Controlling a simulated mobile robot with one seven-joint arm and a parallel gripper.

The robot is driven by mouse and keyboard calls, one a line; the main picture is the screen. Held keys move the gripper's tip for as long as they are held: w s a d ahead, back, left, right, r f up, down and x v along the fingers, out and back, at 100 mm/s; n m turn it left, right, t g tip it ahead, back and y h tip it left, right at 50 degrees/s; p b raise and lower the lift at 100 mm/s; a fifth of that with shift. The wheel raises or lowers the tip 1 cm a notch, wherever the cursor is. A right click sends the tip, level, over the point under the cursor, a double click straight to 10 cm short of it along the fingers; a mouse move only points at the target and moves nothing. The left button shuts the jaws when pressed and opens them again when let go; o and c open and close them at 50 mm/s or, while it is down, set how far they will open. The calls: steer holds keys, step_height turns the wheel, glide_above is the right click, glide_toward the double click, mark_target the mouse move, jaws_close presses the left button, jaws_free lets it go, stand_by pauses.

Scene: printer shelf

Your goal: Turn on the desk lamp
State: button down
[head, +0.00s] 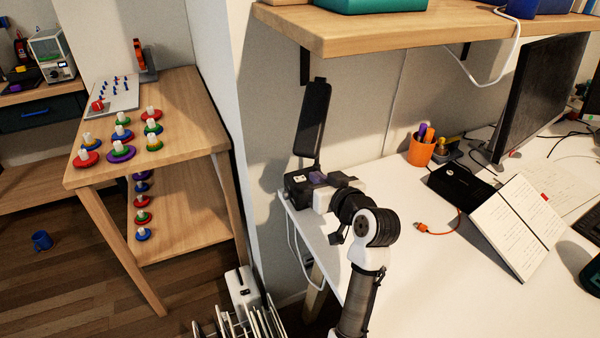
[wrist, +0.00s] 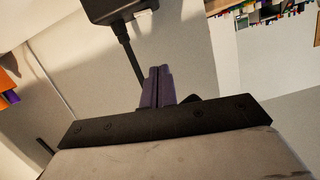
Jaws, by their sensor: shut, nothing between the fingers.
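The black desk lamp (head: 313,118) stands at the left end of the white desk, against the wall. Its flat, elongated head sits above a thin stem. In the wrist view, a dark lamp part (wrist: 118,8) and a thin black stem (wrist: 130,52) show at the top. My gripper (head: 318,178) is at the lamp's foot, below the head, and partly hides its lower part. Its purple fingers are together and empty, and also show in the wrist view (wrist: 157,72). I cannot tell whether the fingers touch the lamp. No switch can be made out.
A wooden shelf (head: 400,30) overhangs the desk. An orange pen cup (head: 421,152), a black box (head: 462,184), an open notebook (head: 515,215) and a monitor (head: 540,95) stand to the right. A side table (head: 190,105) with ring toys is at left. The desk's front middle is clear.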

steer(key=shift+s+d, duration=0.15)
steer(key=shift+d, duration=0.25)
steer(key=p, duration=0.3)
glide_above(301, 186)
steer(key=shift+d+f, duration=0.25)
steer(key=shift+f, duration=0.8)
steer(key=f, duration=0.3)
steer(key=shift+a+f, duration=0.3)
steer(key=shift+f, duration=0.4)
